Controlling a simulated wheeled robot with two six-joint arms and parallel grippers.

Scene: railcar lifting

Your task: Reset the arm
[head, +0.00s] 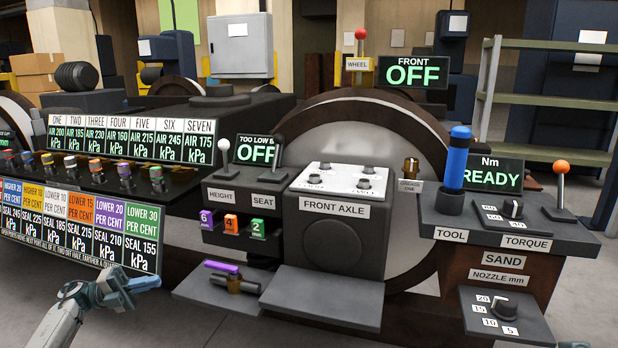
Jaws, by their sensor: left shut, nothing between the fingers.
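My left gripper (138,284) shows at the lower left of the head view, on my left arm coming up from the bottom edge. It is shut and empty, pointing right in front of the lower row of SEAL labels. It looks apart from the console and the shelves. At the bottom right corner a small pale bluish part shows at the edge; I cannot tell whether it belongs to my right arm. My right gripper does not show.
A console with HEIGHT and SEAT levers (248,186) stands centre left, beside the FRONT AXLE box (333,236). A low shelf (325,300) juts out below it. At right a bench holds a blue tool (457,160) and an orange-knobbed lever (561,180). Floor shows at lower left.

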